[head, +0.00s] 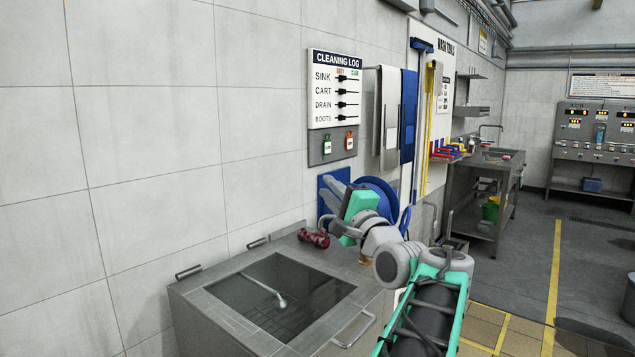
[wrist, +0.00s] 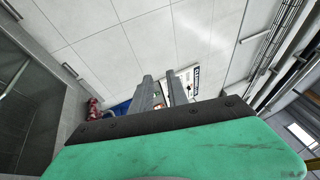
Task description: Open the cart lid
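The grey steel cart (head: 200,318) stands against the wall at lower centre in the head view. Its lid (head: 325,318) is down, with a dark see-through pane (head: 262,290) in the frame. A bar handle (head: 354,330) sits on the lid's front right edge, and two hinge-like bars (head: 188,272) are along the wall side. The lid also shows at the left of the wrist view (wrist: 58,120). My gripper (wrist: 162,82) has its two fingers apart and nothing between them. In the head view it is beyond the cart's far end, near the wall, away from the handle.
A dark red object (head: 313,237) lies on the cart's far corner. A blue hose reel (head: 378,192) is on the wall behind my gripper. Towels and brooms hang near the cleaning log board (head: 335,90). A steel sink bench (head: 480,185) stands farther right. Floor is clear beyond it.

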